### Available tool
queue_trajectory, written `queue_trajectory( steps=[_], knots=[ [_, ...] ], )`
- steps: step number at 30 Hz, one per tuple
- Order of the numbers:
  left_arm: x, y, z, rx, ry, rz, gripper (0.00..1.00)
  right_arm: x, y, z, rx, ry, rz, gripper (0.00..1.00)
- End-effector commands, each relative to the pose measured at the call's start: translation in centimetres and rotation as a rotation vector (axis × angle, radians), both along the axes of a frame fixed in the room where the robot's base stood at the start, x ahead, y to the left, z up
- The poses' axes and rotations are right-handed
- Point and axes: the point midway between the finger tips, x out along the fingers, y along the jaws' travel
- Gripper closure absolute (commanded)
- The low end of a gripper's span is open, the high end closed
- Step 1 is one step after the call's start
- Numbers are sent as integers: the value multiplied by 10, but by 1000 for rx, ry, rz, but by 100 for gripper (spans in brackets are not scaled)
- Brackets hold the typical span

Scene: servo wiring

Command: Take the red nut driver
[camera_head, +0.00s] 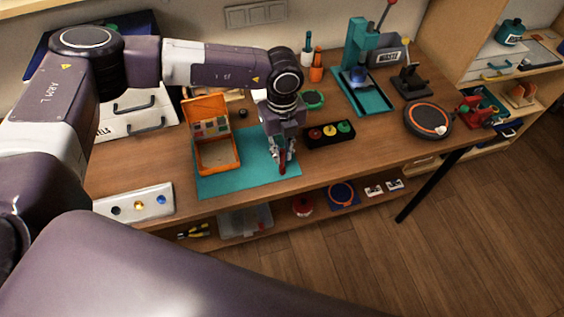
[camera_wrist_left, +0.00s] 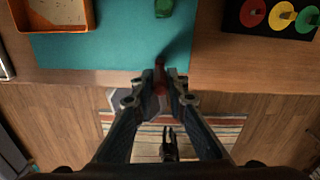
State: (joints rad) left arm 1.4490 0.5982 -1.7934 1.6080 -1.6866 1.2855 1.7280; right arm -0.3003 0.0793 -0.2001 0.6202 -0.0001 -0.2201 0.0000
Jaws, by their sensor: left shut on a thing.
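My left gripper (camera_head: 282,167) is over the front right part of the teal mat in the head view, pointing down. It is shut on the red nut driver (camera_head: 283,170). In the left wrist view the red driver (camera_wrist_left: 160,78) shows as a narrow red piece between the fingertips (camera_wrist_left: 160,98), near the table's front edge. The fingers hide much of it. I cannot tell whether it touches the mat.
An orange open case (camera_head: 217,160) stands on the teal mat (camera_head: 240,184), left of the gripper. A black tray (camera_head: 330,143) with red, yellow and green round pieces is on the right. A green object (camera_wrist_left: 163,8) lies on the mat. A white panel (camera_head: 133,203) is at front left.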

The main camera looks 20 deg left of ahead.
Motion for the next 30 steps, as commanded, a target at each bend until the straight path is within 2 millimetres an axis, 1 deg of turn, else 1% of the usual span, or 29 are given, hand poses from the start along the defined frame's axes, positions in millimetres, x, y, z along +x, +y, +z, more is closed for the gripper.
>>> queue_trajectory(
  steps=[3, 30],
  knots=[
    [0, 0, 10, -1, -1, 0, 100, 0, 0, 6, 0, 0, 0, 79],
    [0, 0, 63, -1, -1, 1, 100, 0, 0, 30, 0, 0, 0, 79]
  ],
)
